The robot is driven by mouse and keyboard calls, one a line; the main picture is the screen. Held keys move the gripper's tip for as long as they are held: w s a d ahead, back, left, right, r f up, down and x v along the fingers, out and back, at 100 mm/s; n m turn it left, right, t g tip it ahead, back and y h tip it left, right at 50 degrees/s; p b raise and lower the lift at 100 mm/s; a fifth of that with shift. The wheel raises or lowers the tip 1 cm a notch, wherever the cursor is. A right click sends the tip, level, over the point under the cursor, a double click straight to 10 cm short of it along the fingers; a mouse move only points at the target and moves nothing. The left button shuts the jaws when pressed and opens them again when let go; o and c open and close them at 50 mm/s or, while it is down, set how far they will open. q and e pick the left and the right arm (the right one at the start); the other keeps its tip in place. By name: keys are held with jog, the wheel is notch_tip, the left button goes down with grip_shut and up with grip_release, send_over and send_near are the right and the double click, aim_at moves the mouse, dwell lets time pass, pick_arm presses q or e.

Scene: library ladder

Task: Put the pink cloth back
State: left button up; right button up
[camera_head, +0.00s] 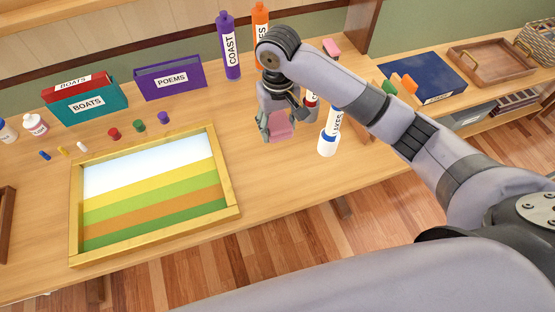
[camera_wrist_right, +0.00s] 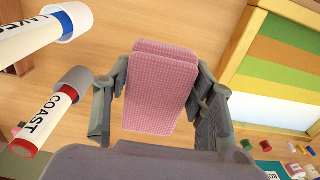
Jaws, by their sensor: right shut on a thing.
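The pink cloth (camera_head: 281,128) is folded into a small waffle-textured pad. My right gripper (camera_head: 275,127) is shut on it and holds it over the table, to the right of the framed striped picture. In the right wrist view the cloth (camera_wrist_right: 158,88) sits between the two grey fingers, its far end free. The gripper partly hides the cloth in the head view. I cannot tell how high it is above the table. My left gripper is not in view.
The framed picture (camera_head: 229,213) lies left. A small pink item (camera_head: 331,47) is at the back.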

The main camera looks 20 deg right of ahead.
send_over(278, 165)
notch_tip(278, 165, down, 12)
jog(key=shift+s+r+p, duration=0.1)
jog(key=shift+p, duration=0.25)
notch_tip(278, 165, down, 4)
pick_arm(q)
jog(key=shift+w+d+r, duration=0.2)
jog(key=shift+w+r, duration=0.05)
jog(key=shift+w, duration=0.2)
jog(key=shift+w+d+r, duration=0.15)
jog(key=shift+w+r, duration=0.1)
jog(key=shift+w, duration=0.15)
pick_arm(e)
jog(key=shift+f, duration=0.4)
jog(key=shift+f, duration=0.1)
jog(key=o, duration=1.2)
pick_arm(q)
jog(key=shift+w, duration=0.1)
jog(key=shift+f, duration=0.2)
pick_arm(e)
notch_tip(278, 165, up, 12)
